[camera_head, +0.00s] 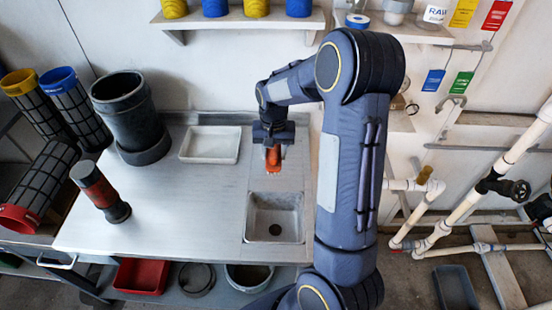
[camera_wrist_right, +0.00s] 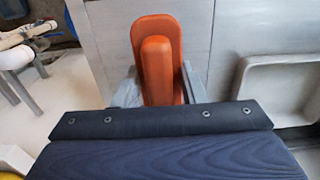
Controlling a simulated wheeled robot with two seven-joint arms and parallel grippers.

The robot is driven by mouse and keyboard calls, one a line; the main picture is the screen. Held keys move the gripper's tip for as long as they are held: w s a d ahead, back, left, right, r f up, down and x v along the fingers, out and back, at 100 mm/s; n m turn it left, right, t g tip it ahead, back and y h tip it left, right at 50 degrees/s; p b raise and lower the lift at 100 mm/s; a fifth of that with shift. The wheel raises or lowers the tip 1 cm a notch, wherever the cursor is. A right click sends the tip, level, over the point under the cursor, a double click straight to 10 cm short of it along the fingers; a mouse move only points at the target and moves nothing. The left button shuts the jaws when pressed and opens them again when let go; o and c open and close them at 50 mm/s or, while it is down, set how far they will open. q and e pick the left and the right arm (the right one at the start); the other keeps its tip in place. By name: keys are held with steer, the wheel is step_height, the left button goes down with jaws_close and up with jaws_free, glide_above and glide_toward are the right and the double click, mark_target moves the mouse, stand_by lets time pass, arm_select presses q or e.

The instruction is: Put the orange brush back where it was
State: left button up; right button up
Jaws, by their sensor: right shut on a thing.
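The orange brush (camera_head: 273,158) is held by my right gripper (camera_head: 272,148) over the back right part of the metal table, behind the sink. In the right wrist view the brush (camera_wrist_right: 158,60) stands out between the two grey fingers (camera_wrist_right: 160,92) of my right gripper, which is shut on it. The brush's far end is seen against the metal tabletop; I cannot tell how high above it the brush is. My left gripper is not in view.
The sink (camera_head: 250,226) is in front of the brush. A white tray (camera_head: 184,157), a dark cylinder (camera_head: 150,130) and a red-banded grey cylinder (camera_head: 108,200) stand on the table (camera_head: 170,235). A shelf (camera_head: 235,20) with colored caps is on the wall.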

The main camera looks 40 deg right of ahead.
steer(key=f, duration=0.1)
steer(key=d+f, duration=0.1)
steer(key=f, duration=0.1)
steer(key=shift+f, duration=0.1)
steer(key=shift+a+f, duration=0.1)
steer(key=shift+f, duration=0.35)
steer(key=shift+f, duration=0.1)
steer(key=o, duration=1)
